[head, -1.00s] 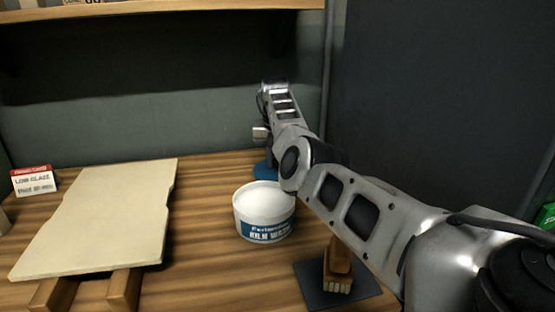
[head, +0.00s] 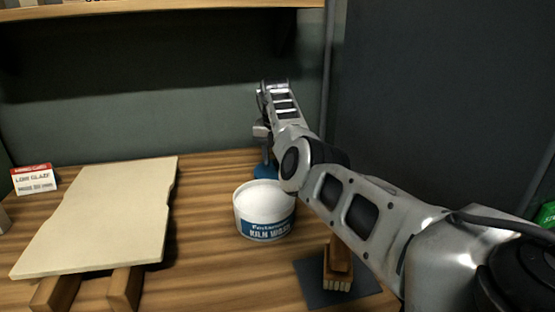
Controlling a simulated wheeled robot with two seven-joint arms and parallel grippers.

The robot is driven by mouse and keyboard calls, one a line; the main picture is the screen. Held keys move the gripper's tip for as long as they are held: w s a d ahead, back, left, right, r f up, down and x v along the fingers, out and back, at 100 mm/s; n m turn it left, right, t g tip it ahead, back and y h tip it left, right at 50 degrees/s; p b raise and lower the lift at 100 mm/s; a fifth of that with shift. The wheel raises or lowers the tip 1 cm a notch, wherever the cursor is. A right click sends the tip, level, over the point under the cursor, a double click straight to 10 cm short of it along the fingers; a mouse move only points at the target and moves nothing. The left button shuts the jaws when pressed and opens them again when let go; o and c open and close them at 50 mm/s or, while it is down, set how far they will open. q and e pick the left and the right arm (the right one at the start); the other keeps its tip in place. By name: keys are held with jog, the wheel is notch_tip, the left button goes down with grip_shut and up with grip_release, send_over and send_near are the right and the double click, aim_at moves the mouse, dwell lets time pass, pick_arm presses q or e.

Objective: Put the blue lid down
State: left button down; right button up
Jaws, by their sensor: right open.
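The blue lid (head: 264,171) lies on the wooden table behind the white tub, and only part of it shows. The tub (head: 264,211) is labelled kiln wash, stands uncovered and shows white contents. My right gripper (head: 265,148) is over the lid, behind my wrist, with its jaws open. My forearm and the tub hide part of the lid, and I cannot tell if the fingers touch it. My left gripper is not in view.
A pale kiln shelf (head: 105,218) rests on wooden supports at the left. A brush (head: 338,270) lies on a dark mat (head: 312,284) near my right arm. The back wall is close behind the gripper.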

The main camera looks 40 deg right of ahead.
notch_tip(320, 180, up, 12)
jog(key=s+a, duration=0.1)
jog(key=shift+a+f, duration=0.2)
jog(key=shift+f, duration=0.05)
jog(key=shift+f, duration=0.15)
jog(key=f, duration=0.4)
jog(key=d+f, duration=0.1)
jog(key=f, duration=0.3)
jog(key=w+f, duration=0.1)
jog(key=f, duration=0.3)
jog(key=shift+d+f, duration=0.2)
jog(key=shift+f, duration=0.05)
notch_tip(320, 180, up, 2)
jog(key=shift+r, duration=0.6)
